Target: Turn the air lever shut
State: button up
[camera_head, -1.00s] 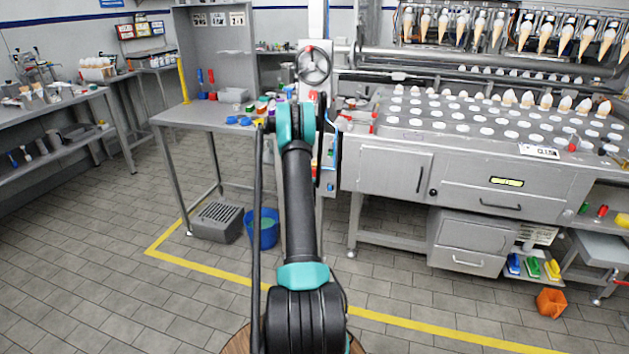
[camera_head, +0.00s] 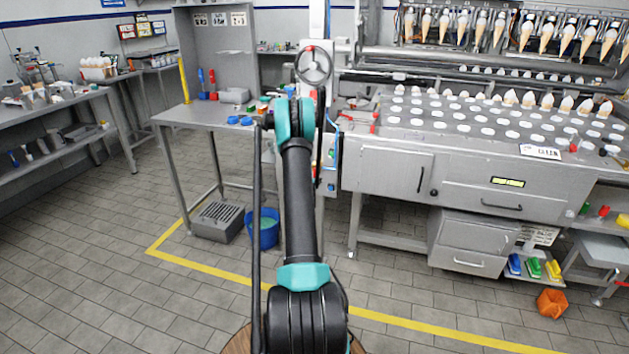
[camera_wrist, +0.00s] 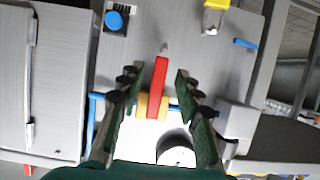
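The air lever (camera_wrist: 159,75) is a red bar with a yellow collar (camera_wrist: 152,105) at its lower end. In the wrist view it stands nearly upright in the picture, in front of a pale grey panel. My gripper (camera_wrist: 156,78) is open, with one dark green finger on each side of the red bar. Gaps show between the bar and both fingers, so I see no grip on it. In the head view my arm hides the gripper and the lever.
In the wrist view, blue piping (camera_wrist: 97,108) and a round white-faced part (camera_wrist: 176,152) lie near the lever. A blue button (camera_wrist: 114,20) sits on the panel. In the head view, a handwheel (camera_head: 313,65) is above my arm, and a blue bucket (camera_head: 263,232) stands on the floor.

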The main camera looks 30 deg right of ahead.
jog(key=v, duration=1)
